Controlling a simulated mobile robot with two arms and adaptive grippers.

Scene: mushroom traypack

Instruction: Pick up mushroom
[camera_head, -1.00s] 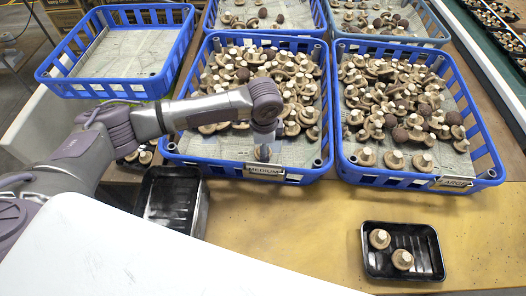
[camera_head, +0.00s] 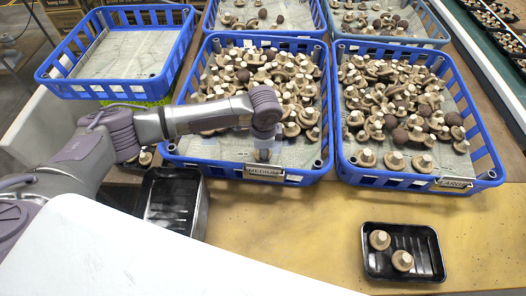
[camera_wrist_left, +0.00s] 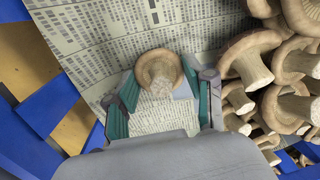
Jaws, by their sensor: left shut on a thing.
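My left gripper (camera_wrist_left: 162,95) is shut on a brown mushroom (camera_wrist_left: 158,68) in the left wrist view, its green-padded fingers on either side of the cap. Newspaper lining shows beneath it. In the head view the left gripper (camera_head: 263,152) points down inside the front of the blue MEDIUM crate (camera_head: 225,168); the held mushroom is hard to make out there. Many mushrooms (camera_head: 300,85) are heaped behind the gripper in this crate. A black tray (camera_head: 405,236) on the table at front right holds two mushrooms (camera_head: 380,240). My right gripper is not in view.
A blue LARGE crate (camera_head: 405,178) full of mushrooms stands to the right. Empty black trays (camera_head: 172,200) are stacked at front left. An empty blue crate (camera_head: 112,88) is at back left. The table (camera_head: 290,225) before the MEDIUM crate is clear.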

